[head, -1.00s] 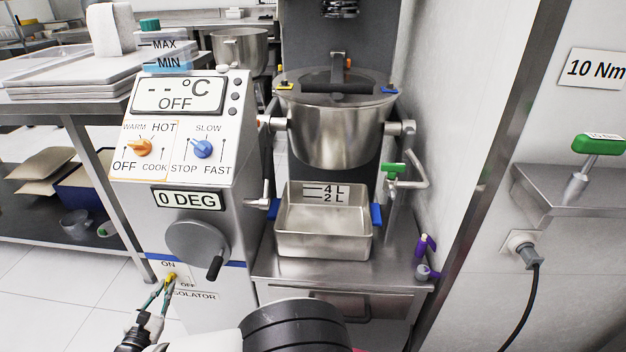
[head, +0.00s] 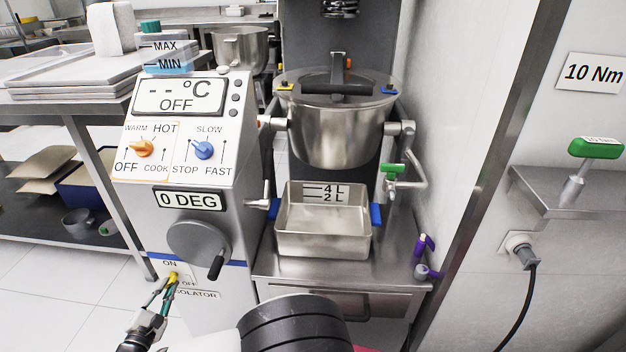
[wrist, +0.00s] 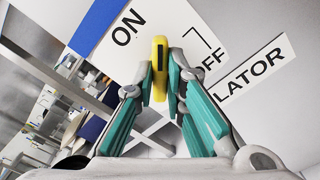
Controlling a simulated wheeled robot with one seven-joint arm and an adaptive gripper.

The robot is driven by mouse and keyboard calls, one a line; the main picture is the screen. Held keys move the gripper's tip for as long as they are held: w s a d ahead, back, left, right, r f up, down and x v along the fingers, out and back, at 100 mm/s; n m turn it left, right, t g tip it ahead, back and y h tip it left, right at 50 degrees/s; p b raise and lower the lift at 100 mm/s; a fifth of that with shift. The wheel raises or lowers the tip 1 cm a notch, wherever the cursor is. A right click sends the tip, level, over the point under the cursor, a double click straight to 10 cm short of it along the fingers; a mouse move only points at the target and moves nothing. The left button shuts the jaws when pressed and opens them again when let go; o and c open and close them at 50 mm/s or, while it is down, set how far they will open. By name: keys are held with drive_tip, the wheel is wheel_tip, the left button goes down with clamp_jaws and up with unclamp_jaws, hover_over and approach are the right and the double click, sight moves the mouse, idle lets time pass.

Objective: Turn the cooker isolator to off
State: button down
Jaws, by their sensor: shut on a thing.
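The cooker isolator is a yellow knob (head: 173,276) on the low front panel of the mixer's control column. ON is printed above it and OFF to its lower right; the ISOLATOR label is partly covered. My gripper (head: 168,284) is at the knob, reaching from the lower left. In the wrist view the yellow knob (wrist: 159,66) stands between the green-padded fingertips of my gripper (wrist: 160,85), which are shut on its sides. ON lies up and left of the knob there, OFF to its right. I cannot tell exactly which mark the knob points to.
A grey handwheel (head: 198,250) with a black handle sits just above the isolator. The orange knob (head: 140,148) and blue knob (head: 203,149) are higher on the panel. A steel tray (head: 322,235) stands to the right. Open floor lies to the left.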

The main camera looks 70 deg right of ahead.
drive_tip(key=m+p, duration=0.1)
drive_tip(key=m, duration=0.3)
drive_tip(key=shift+m, duration=0.3)
drive_tip(key=shift+a, duration=0.1)
drive_tip(key=m+p, duration=0.2)
drive_tip(key=m, duration=0.2)
drive_tip(key=c, duration=1.5)
unclamp_jaws()
drive_tip(key=shift+s+a, duration=0.25)
drive_tip(key=shift+a, duration=0.9)
drive_tip(key=shift+s+a, duration=0.2)
drive_tip(key=shift+a, duration=0.9)
drive_tip(key=shift+s+a, duration=0.25)
drive_tip(key=shift+a, duration=0.9)
